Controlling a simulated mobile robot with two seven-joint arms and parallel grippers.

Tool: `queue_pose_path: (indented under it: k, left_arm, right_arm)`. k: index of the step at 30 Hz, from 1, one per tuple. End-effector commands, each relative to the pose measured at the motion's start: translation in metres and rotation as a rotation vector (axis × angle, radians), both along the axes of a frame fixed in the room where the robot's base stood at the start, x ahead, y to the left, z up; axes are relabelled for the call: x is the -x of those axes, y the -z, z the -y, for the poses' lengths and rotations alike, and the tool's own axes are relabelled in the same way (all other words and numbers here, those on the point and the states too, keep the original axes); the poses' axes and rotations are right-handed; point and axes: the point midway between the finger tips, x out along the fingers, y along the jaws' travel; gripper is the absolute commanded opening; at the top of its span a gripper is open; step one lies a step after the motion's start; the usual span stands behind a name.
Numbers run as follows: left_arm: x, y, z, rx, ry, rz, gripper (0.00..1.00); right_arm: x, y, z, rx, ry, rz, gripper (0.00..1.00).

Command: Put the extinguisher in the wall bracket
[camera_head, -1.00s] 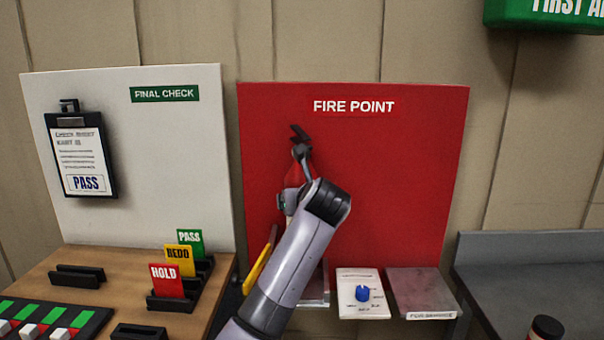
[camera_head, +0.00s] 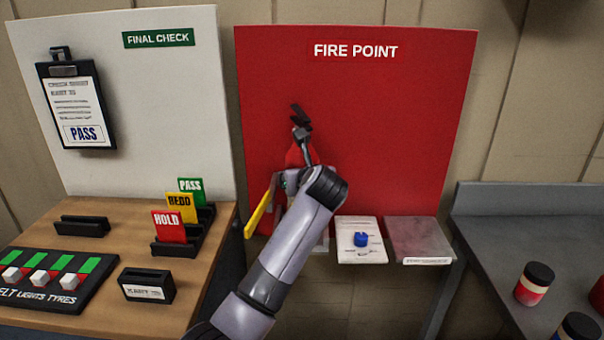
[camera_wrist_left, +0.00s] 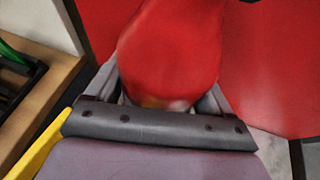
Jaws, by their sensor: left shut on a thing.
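The red extinguisher (camera_head: 296,157) with its black handle stands in front of the red FIRE POINT panel (camera_head: 390,110). My left gripper (camera_head: 290,182) is shut on it, and my forearm covers most of its lower body. In the left wrist view the extinguisher's red body (camera_wrist_left: 172,55) fills the space between the fingers (camera_wrist_left: 165,98). The wall bracket cannot be made out; it may be hidden behind the extinguisher and my arm. I cannot tell whether the extinguisher touches a bracket. My right gripper is not in view.
A shelf right of my arm holds a white card with a blue knob (camera_head: 361,239) and a grey plate (camera_head: 418,238). A yellow strip (camera_head: 259,214) is left of my arm. The left bench (camera_head: 100,212) carries tags and holders. Jars (camera_head: 534,284) stand on the grey counter (camera_head: 500,235).

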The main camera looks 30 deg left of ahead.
Motion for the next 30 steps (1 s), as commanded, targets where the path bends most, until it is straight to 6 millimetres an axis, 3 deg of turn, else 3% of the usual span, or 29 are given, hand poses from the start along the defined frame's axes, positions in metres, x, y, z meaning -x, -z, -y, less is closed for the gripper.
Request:
queue_pose_path:
  k: [2, 3, 4, 16, 30]
  left_arm:
    - [-0.001, -0.004, 0.000, -0.004, 0.001, 0.011, 0.00]
    - [0.000, 0.002, 0.000, 0.000, 0.000, 0.000, 0.92]
    - [0.000, 0.002, 0.000, 0.000, 0.000, 0.000, 1.00]
    - [0.006, -0.004, 0.006, -0.001, 0.002, 0.001, 1.00]
    - [0.066, -0.037, 0.055, 0.001, 0.002, 0.002, 1.00]
  right_arm:
    - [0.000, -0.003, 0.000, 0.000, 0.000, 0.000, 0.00]
    - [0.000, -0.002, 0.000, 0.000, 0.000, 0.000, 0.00]
    - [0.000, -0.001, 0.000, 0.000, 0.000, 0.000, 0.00]
    - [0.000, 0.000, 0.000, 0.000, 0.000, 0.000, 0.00]
    - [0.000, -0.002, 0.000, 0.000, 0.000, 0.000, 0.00]
